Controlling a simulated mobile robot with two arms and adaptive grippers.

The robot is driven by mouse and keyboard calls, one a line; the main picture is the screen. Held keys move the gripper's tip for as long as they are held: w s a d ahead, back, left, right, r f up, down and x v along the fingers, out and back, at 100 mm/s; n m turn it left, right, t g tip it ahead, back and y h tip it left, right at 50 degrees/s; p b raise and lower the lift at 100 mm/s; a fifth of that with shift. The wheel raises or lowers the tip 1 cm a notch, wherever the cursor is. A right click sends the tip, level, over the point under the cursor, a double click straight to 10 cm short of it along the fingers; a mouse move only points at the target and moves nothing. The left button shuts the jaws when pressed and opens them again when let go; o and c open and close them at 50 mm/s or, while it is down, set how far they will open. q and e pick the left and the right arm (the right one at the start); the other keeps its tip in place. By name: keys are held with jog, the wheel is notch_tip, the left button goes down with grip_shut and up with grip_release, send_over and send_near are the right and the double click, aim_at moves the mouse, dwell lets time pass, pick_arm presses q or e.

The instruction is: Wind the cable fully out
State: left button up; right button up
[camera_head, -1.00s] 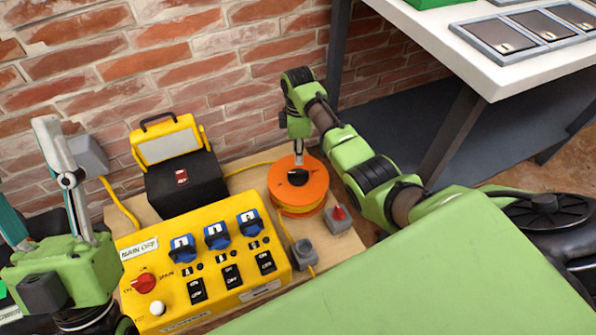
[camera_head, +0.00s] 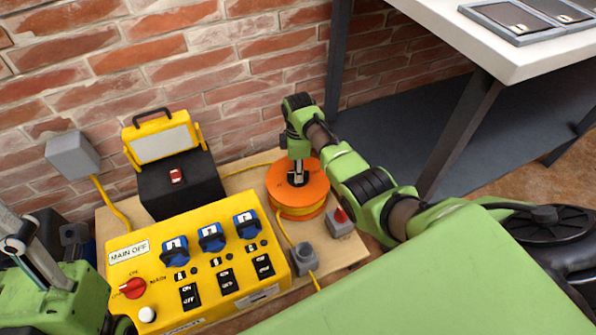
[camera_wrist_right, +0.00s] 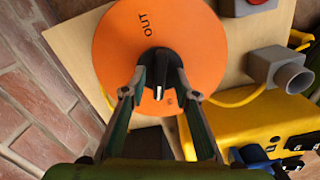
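The cable reel (camera_head: 284,199) has an orange disc over wound yellow cable and stands at the right of the wooden board. In the right wrist view the disc (camera_wrist_right: 107,57) is marked OUT, with a black knob (camera_wrist_right: 160,68) at its centre. My right gripper (camera_head: 297,172) is over the knob. Its fingers (camera_wrist_right: 160,84) are apart, one on each side of the knob; contact is not clear. My left gripper (camera_head: 22,242) is at the left edge, away from the reel.
A yellow control box (camera_head: 215,288) with blue sockets, switches and a red knob stands in front. Behind it are a black load block (camera_head: 180,192) and a yellow lamp (camera_head: 162,143). A grey socket (camera_head: 304,257) and red-switch box (camera_head: 339,223) sit beside the reel. A brick wall is behind.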

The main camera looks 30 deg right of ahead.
grip_shut()
